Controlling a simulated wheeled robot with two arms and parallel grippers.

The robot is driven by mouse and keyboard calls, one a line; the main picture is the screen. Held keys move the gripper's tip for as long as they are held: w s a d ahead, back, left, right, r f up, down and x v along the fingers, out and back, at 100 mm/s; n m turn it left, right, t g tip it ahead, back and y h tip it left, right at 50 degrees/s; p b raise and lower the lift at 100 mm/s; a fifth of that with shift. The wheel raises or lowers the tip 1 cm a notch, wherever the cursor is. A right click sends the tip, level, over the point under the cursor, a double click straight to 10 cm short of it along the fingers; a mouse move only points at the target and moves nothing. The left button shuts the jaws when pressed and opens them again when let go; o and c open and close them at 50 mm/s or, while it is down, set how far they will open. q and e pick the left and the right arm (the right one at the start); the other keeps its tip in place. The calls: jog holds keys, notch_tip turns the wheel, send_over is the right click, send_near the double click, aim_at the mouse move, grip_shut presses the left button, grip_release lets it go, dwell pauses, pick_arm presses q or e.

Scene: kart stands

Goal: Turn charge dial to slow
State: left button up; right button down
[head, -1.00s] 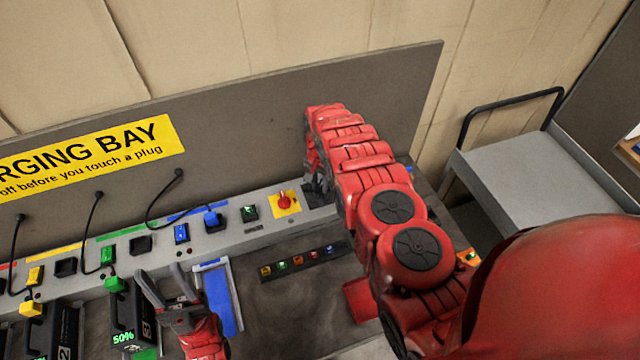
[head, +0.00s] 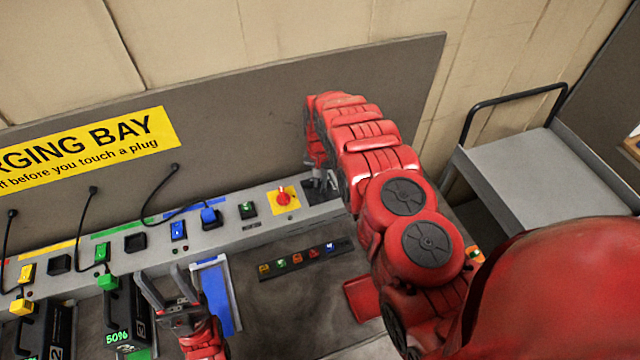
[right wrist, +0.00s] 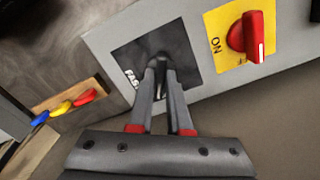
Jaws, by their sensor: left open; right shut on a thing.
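The charge dial is a dark square plate (right wrist: 184,62) on the sloped grey panel, with part of a white label "FAS" showing at its left edge in the right wrist view. In the head view the dark plate (head: 311,185) is partly hidden behind my right arm. My right gripper (right wrist: 160,65) is shut on the dial's knob at the middle of the plate; the fingers cover most of the knob, so its pointing direction cannot be told. My left gripper (head: 163,281) is open and empty in front of the panel, left of the blue-edged tray.
A red switch (head: 283,197) on a yellow plate, marked ON, sits just left of the dial. Coloured plugs with black cables, including a blue one (head: 210,216), line the panel. A strip of coloured buttons (head: 304,259) lies in front. A grey cart (head: 535,170) stands right.

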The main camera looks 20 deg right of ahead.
jog(key=n+b, duration=0.2)
jog(key=b, duration=0.1)
jog(key=n+b, duration=0.2)
jog(key=b, duration=0.1)
jog(key=shift+f+n, duration=0.2)
jog(key=shift+n, duration=0.1)
jog(key=shift+r+n+b, duration=0.2)
jog(key=shift+n+b, duration=0.5)
jog(key=shift+b, duration=0.15)
jog(key=c, duration=0.9)
grip_release()
jog(key=shift+o, duration=0.2)
jog(key=shift+r, duration=0.15)
